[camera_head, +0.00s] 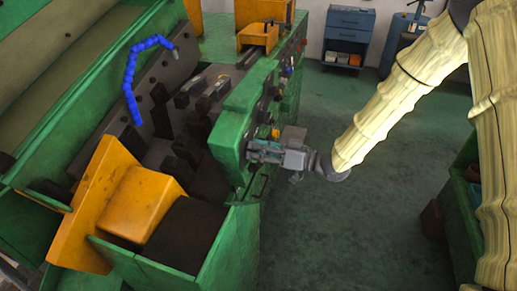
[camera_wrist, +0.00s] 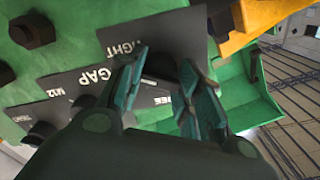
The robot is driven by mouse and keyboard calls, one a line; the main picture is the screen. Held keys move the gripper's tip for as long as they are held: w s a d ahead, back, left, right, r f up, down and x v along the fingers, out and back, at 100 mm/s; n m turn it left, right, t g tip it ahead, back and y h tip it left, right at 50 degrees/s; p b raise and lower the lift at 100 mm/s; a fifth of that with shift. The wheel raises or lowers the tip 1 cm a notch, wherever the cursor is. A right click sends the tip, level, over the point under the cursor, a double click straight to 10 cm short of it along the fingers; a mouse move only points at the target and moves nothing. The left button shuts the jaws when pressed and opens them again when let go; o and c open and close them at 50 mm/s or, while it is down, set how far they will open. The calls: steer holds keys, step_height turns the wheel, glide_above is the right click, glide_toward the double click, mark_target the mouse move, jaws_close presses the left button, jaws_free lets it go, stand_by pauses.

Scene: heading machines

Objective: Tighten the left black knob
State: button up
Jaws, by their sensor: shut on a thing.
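My gripper (camera_head: 252,150) is at the front of the green machine's panel (camera_head: 231,122), reaching in from the right. In the wrist view my gripper (camera_wrist: 163,60) has its two teal fingers on either side of a dark knob (camera_wrist: 164,72), and it is shut on it. Most of that knob is hidden by the fingers. Further black knobs stand on the green panel in the wrist view, one at the upper left (camera_wrist: 36,30) and one at the lower left (camera_wrist: 40,132). Dark label plates (camera_wrist: 85,72) with white letters, such as "GAP", lie beside the fingers.
A yellow guard (camera_head: 125,205) and a dark-topped green box (camera_head: 185,235) stand at the near left. A blue jointed hose (camera_head: 131,75) rises over the machine. A blue cabinet (camera_head: 348,35) stands at the back. Green floor (camera_head: 330,225) is open right of the machine.

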stand_by(0.3)
steer(key=o, duration=1)
steer(key=shift+o, duration=0.2)
steer(key=shift+d, duration=0.15)
steer(key=v, duration=1.1)
steer(key=shift+d, duration=0.35)
steer(key=shift+s, duration=0.1)
steer(key=shift+f, duration=0.1)
